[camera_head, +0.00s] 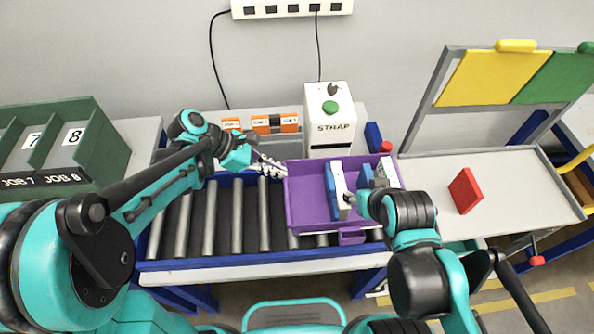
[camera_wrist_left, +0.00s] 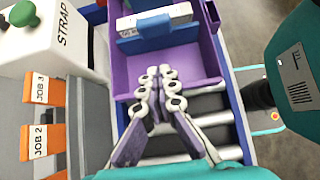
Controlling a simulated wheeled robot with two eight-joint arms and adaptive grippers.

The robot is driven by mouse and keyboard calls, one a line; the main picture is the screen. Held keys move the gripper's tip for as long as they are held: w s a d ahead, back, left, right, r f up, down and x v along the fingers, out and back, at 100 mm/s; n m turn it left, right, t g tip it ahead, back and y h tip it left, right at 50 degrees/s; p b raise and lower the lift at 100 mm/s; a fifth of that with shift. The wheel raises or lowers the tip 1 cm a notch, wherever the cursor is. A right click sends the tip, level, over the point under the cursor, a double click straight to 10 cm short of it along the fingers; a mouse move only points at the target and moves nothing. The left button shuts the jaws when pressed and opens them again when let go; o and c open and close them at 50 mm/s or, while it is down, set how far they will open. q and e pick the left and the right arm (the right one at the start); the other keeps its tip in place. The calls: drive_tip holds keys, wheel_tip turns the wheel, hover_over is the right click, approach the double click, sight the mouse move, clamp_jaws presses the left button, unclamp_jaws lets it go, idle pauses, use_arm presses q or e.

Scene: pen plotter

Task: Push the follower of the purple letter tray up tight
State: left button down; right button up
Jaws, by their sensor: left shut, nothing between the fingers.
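The purple letter tray (camera_head: 305,208) sits on the roller conveyor. Inside it stands an upright blue follower plate (camera_head: 331,187) with white letters against its right side. The wrist view shows the plate's blue face (camera_wrist_left: 145,39) across the tray, with bare purple floor in front of it. A second blue-and-white piece (camera_head: 366,176) stands further right, partly hidden by my right arm. My left gripper (camera_head: 281,170) is shut and empty at the tray's left wall, apart from the plate; its fingertips (camera_wrist_left: 160,72) point toward the plate. My right gripper (camera_head: 352,205) is by the letters; its fingers are unclear.
A white STRAP machine (camera_head: 328,122) with a green button stands behind the tray. Bare rollers (camera_head: 237,215) lie left of the tray.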

sight(329, 180)
use_arm(q)
drive_tip(key=d+r+b+x, duration=0.1)
drive_tip(key=d+r+x, duration=0.1)
drive_tip(key=x, duration=1)
drive_tip(key=shift+d+f+b, duration=0.2)
drive_tip(key=shift+f+b, duration=0.05)
drive_tip(key=shift+b, duration=0.1)
use_arm(e)
drive_tip(key=shift+w+f, duration=0.1)
drive_tip(key=shift+f, duration=0.1)
use_arm(q)
drive_tip(key=shift+w, duration=0.1)
drive_tip(key=shift+d, duration=1.75)
use_arm(e)
drive_tip(key=shift+f, duration=0.2)
use_arm(q)
drive_tip(key=shift+w+a, duration=0.1)
drive_tip(key=shift+a, duration=0.05)
